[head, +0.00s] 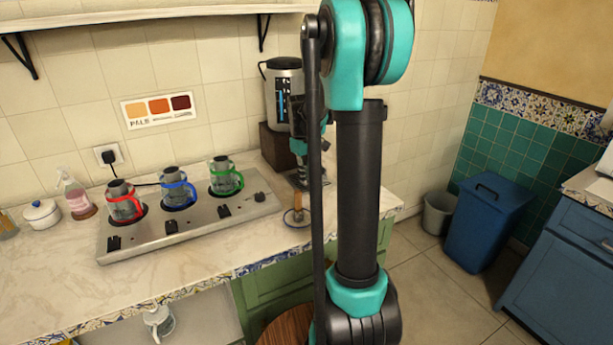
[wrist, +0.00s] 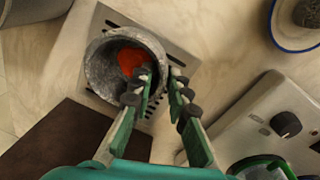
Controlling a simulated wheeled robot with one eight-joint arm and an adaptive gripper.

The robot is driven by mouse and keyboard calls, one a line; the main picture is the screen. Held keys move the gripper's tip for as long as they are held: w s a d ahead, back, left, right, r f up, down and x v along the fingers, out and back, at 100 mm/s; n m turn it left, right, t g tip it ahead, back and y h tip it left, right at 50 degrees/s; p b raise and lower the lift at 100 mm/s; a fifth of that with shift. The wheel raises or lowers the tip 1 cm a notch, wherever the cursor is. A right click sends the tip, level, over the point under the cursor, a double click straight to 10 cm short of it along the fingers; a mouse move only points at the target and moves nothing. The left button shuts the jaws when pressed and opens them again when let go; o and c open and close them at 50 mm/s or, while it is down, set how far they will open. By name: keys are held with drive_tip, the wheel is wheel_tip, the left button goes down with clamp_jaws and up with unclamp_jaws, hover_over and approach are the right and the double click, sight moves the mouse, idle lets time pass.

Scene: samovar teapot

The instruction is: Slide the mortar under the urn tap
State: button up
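The mortar (wrist: 103,72) is a grey stone bowl with something orange-red inside. In the wrist view it stands upright over a slotted metal drip plate (wrist: 172,45). My gripper (wrist: 160,75) straddles the mortar's right rim, one finger over the bowl's inside and the other outside. The fingers are apart with the rim between them; I cannot tell whether they press on it. In the head view the steel urn (head: 284,92) stands on a brown block (head: 272,148), partly behind my arm. The tap is not clearly visible, and the mortar is hard to make out there.
A saucer (head: 290,221) with a pestle (head: 297,204) stands in front of the drip plate. A steel stove (head: 190,222) with red, blue and green-handled glass pots is to its left. The brown block (wrist: 80,145) is close below the mortar in the wrist view.

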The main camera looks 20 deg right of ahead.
clamp_jaws()
drive_tip(key=shift+w, duration=0.15)
drive_tip(key=shift+w+a, duration=0.25)
drive_tip(key=shift+w, duration=0.45)
drive_tip(key=shift+w+a, duration=0.25)
drive_tip(key=shift+w, duration=0.45)
drive_tip(key=shift+o, duration=2.4)
unclamp_jaws()
drive_tip(key=shift+w+d+r, duration=0.1)
wheel_tip(320, 180, up, 12)
drive_tip(key=a, duration=0.1)
drive_tip(key=shift+s+a, duration=0.15)
drive_tip(key=shift+s, duration=0.3)
